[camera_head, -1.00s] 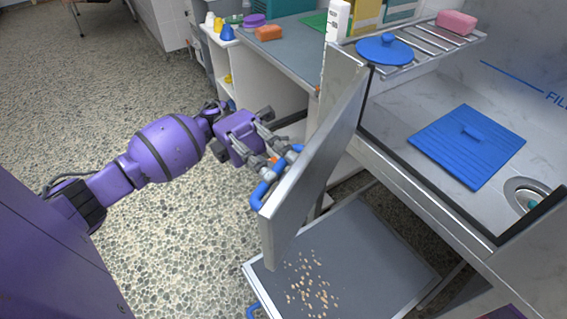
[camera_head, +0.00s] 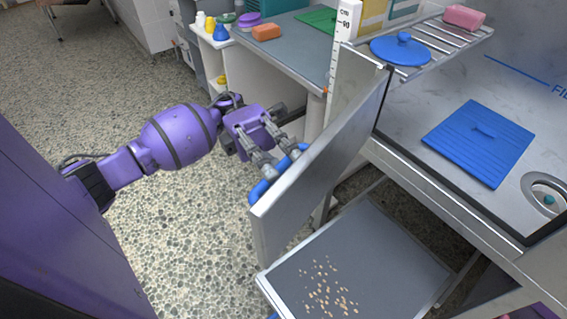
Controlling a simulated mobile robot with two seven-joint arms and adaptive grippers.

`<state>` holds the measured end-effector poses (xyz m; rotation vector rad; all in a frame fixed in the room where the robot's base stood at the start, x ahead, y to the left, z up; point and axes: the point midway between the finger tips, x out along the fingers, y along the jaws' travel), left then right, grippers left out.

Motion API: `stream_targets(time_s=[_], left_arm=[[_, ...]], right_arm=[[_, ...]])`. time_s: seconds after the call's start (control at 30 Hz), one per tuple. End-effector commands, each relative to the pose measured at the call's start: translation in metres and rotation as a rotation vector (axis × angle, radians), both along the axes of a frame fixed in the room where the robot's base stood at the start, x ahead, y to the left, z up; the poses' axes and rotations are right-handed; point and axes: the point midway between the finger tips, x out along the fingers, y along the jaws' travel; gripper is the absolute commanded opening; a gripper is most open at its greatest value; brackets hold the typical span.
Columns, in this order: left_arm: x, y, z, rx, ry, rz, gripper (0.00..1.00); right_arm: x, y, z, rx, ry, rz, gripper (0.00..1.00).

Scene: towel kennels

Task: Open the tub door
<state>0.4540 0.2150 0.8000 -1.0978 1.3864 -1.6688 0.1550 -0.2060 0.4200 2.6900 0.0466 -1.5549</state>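The tub door (camera_head: 325,165) is a grey metal panel standing swung out from the steel tub (camera_head: 405,175), so its inner face shows. A blue bar handle (camera_head: 262,192) is on its outer side, near the free edge. My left gripper (camera_head: 280,162) is at this handle, its two fingers apart and reaching down to the bar. The fingers look open, spaced along the bar; their tips are partly hidden against the handle and door. My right gripper is out of view.
A grey tray (camera_head: 375,255) with scattered brown bits lies below the door. A blue ribbed mat (camera_head: 480,142) and a drain (camera_head: 545,195) are in the tub. A rack (camera_head: 440,50) holds a blue lid (camera_head: 401,48) and a pink block (camera_head: 464,17). Pebbled floor is free at left.

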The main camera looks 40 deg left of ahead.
Motion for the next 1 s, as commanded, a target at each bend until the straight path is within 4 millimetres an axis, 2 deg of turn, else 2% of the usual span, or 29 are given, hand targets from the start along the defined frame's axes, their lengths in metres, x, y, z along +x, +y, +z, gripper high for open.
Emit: stream_targets(time_s=[0.7,0.73,0.87,1.0], left_arm=[[-0.0006,0.0012,-0.0010,0.002,-0.003,-0.006,0.00],[-0.0007,0.0011,-0.0010,0.002,-0.003,-0.006,0.14],[-0.0007,0.0011,-0.0008,0.002,-0.002,-0.006,0.31],[-0.0007,0.0011,-0.0005,0.001,-0.001,-0.007,0.33]], right_arm=[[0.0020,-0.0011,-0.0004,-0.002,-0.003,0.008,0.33],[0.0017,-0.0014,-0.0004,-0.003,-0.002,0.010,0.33],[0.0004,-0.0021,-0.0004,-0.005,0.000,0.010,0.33],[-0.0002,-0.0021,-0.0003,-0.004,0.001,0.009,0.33]])
